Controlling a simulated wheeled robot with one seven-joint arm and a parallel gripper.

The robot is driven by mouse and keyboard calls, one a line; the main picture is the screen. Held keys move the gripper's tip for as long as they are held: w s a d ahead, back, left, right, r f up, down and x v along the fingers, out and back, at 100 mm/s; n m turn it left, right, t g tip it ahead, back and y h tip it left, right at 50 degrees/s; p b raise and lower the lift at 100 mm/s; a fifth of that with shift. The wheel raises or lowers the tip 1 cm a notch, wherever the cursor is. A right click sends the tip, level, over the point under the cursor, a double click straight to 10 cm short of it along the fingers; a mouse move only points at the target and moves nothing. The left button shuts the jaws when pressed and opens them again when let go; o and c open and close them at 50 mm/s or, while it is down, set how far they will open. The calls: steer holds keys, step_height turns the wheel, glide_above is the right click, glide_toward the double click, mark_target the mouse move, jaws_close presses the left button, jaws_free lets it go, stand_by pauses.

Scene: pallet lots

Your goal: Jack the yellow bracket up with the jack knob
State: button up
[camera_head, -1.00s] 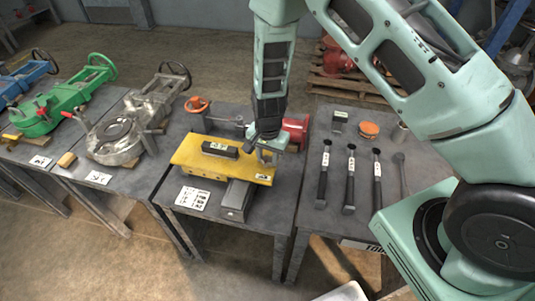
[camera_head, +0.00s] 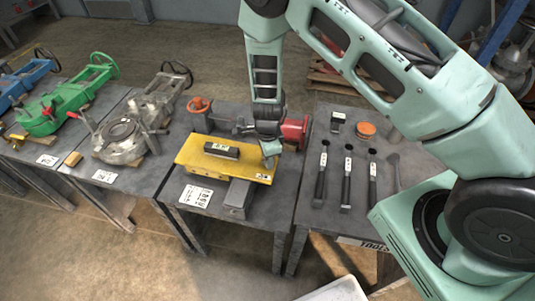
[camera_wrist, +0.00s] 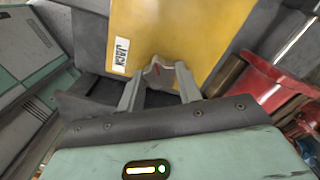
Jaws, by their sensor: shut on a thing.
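The yellow bracket (camera_head: 245,170) is a flat plate on the middle table, with a black block on top and a dark grey block under its front edge. In the wrist view its yellow face (camera_wrist: 190,25) carries a white "JACK" label (camera_wrist: 121,56). The small grey jack knob (camera_wrist: 157,73), with a red mark, sits at the bracket's edge. My gripper (camera_wrist: 160,85) is shut on the knob, one finger on each side. In the head view my gripper (camera_head: 270,155) is at the bracket's right end, and the knob is hidden there.
A red part (camera_head: 295,130) stands close to the right of my gripper, and an orange handwheel (camera_head: 199,105) behind the bracket. The right table holds several dark-handled tools (camera_head: 346,180). Grey (camera_head: 122,135) and green (camera_head: 60,110) valves stand on tables to the left.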

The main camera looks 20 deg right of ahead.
steer(key=shift+f+m, duration=0.1)
steer(key=shift+m, duration=0.4)
steer(key=o, duration=1)
step_height(320, 180, up, 17)
steer(key=shift+r, duration=0.2)
